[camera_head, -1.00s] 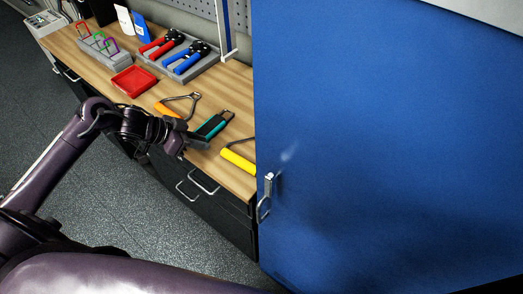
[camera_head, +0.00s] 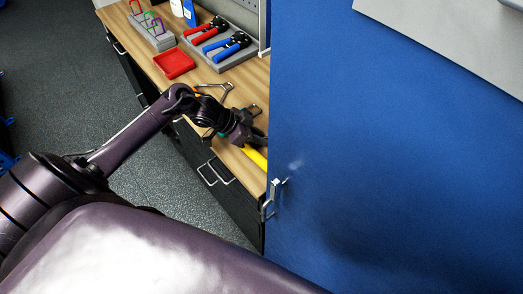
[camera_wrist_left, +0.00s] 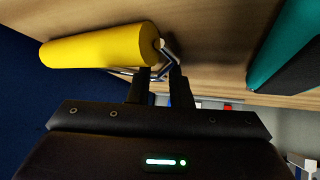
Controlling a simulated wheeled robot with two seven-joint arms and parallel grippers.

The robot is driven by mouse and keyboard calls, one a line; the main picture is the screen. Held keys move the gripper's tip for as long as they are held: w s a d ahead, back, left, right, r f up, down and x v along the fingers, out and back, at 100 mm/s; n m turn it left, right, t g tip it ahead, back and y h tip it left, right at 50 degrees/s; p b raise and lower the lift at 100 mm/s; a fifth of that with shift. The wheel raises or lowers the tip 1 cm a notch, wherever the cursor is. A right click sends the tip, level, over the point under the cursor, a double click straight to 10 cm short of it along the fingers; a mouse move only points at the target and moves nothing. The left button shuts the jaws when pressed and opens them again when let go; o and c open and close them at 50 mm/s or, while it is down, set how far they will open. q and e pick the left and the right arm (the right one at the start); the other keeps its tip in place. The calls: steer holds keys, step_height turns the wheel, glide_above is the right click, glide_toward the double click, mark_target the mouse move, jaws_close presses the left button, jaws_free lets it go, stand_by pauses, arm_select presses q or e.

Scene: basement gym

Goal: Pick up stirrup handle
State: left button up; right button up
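The stirrup handle with a yellow grip (camera_head: 256,157) lies on the wooden bench top near the blue door, partly hidden behind my left gripper (camera_head: 260,136). In the left wrist view the yellow grip (camera_wrist_left: 98,46) lies just beyond the fingers, and its bent metal frame shows at the fingertips. There the left gripper (camera_wrist_left: 160,76) is open, its two dark fingers apart beside the grip's end. I cannot tell whether they touch the frame. An orange-gripped handle with a triangular metal frame (camera_head: 228,86) lies further back, partly hidden by my arm. My right gripper is not in view.
A tall blue door (camera_head: 390,160) with a metal latch (camera_head: 270,198) stands right beside the bench. A teal-gripped tool (camera_wrist_left: 285,45) lies near the gripper. A red tray (camera_head: 174,64), a grey tray with red and blue tools (camera_head: 222,64) and a grey block (camera_head: 152,33) stand further back.

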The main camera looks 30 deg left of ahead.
arm_select(q)
jaws_close()
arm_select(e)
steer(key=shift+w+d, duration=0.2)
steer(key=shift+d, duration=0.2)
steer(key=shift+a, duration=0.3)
